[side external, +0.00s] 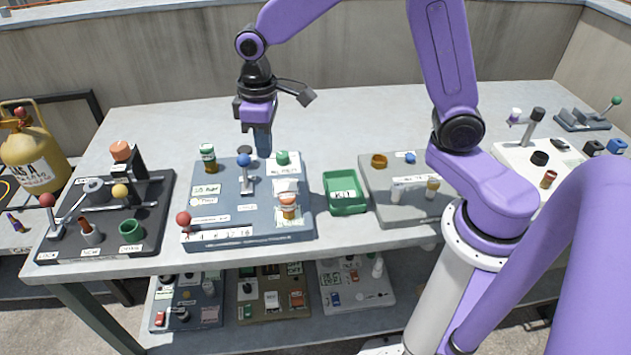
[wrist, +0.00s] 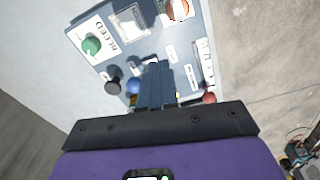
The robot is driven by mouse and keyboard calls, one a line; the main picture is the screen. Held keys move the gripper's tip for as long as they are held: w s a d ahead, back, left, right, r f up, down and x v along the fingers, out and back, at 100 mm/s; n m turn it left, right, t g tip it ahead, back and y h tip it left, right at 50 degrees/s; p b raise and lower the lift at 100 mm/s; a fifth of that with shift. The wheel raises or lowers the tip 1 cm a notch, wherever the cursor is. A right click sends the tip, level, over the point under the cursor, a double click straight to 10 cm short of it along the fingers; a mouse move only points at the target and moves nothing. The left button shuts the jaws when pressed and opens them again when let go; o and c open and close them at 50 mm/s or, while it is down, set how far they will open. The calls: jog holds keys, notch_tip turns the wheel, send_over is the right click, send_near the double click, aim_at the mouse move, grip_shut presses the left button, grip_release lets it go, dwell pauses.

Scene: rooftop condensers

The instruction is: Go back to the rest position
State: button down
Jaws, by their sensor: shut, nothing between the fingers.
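My gripper (side external: 262,143) is at the end of my purple arm in the side external view. It points down over the back part of the blue-grey panel (side external: 235,232), close behind the blue-knobbed lever (side external: 244,161). Its fingers are shut and hold nothing. In the wrist view the shut fingers (wrist: 155,85) reach out over the panel (wrist: 208,48), with the blue knob (wrist: 133,86) and a black knob (wrist: 113,87) just left of them. I cannot tell the exact height of the fingertips above the panel.
A green bin (side external: 346,209) stands right of the panel, then a grey panel (side external: 375,212). A black panel (side external: 75,245) with levers lies left. A yellow gas cylinder (side external: 33,155) stands far left. The table's back strip (side external: 180,122) is clear. More panels sit on the lower shelf (side external: 395,265).

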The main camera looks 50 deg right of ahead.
jog(key=s+d+r+n, duration=0.1)
jog(key=s+d+n, duration=0.2)
jog(key=s, duration=1)
jog(key=s+d+r+n, duration=0.1)
jog(key=s+d+n, duration=0.2)
jog(key=s, duration=0.9)
jog(key=shift+s+d+r, duration=0.2)
jog(key=shift+s+d, duration=0.1)
jog(key=shift+s, duration=0.05)
jog(key=c, duration=1.8)
grip_release()
